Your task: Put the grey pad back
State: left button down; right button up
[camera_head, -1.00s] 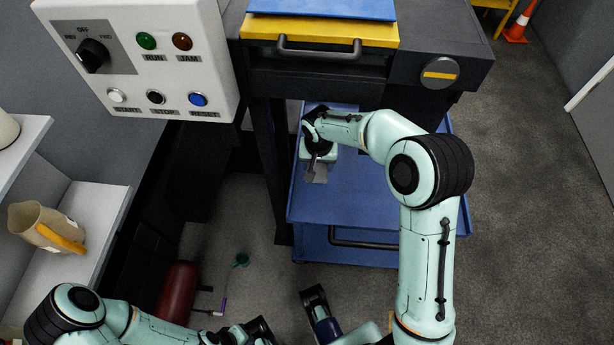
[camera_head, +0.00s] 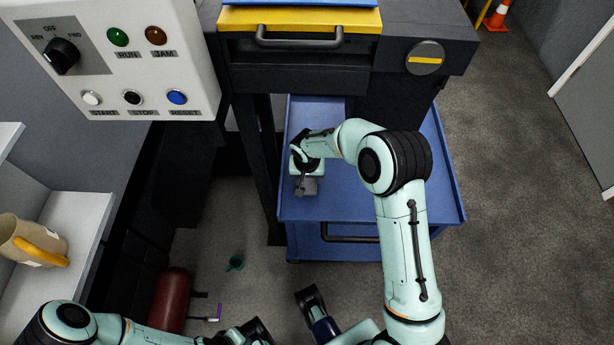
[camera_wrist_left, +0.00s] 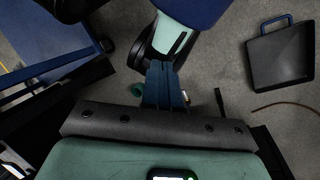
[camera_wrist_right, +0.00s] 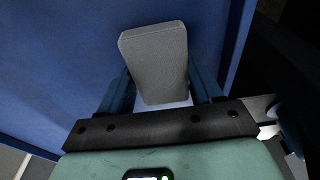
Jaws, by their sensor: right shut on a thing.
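The grey pad (camera_head: 307,187) is a small block with rounded corners. It is in my right gripper (camera_head: 304,181), over the blue trolley's top (camera_head: 350,200) near its left side. In the right wrist view the pad (camera_wrist_right: 155,60) sits between the two blue fingers (camera_wrist_right: 163,92), which are shut on it. Whether the pad touches the trolley cannot be told. My left gripper (camera_head: 252,333) is low at the bottom of the head view. In the left wrist view its fingers (camera_wrist_left: 164,85) are together with nothing seen between them.
A dark machine with a yellow-fronted drawer (camera_head: 300,20) stands behind the trolley. A control panel (camera_head: 120,60) is at upper left. A shelf with a beige jug (camera_head: 30,240) is at left.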

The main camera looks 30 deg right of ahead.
aim_at(307, 185)
pick_arm(q)
jog(key=shift+w+f, duration=0.1)
pick_arm(e)
jog(key=shift+f, duration=0.15)
jog(key=o, duration=1.3)
pick_arm(q)
jog(key=shift+w+a, duration=0.1)
pick_arm(e)
jog(key=shift+r, duration=0.2)
pick_arm(q)
jog(key=shift+s+r+p, duration=0.7)
jog(key=shift+r+p, duration=0.25)
pick_arm(e)
jog(key=r, duration=0.4)
jog(key=s+r, duration=0.1)
jog(key=r, duration=0.3)
jog(key=a+r, duration=0.1)
jog(key=r, duration=0.3)
jog(key=shift+s, duration=0.3)
jog(key=shift+f, duration=0.15)
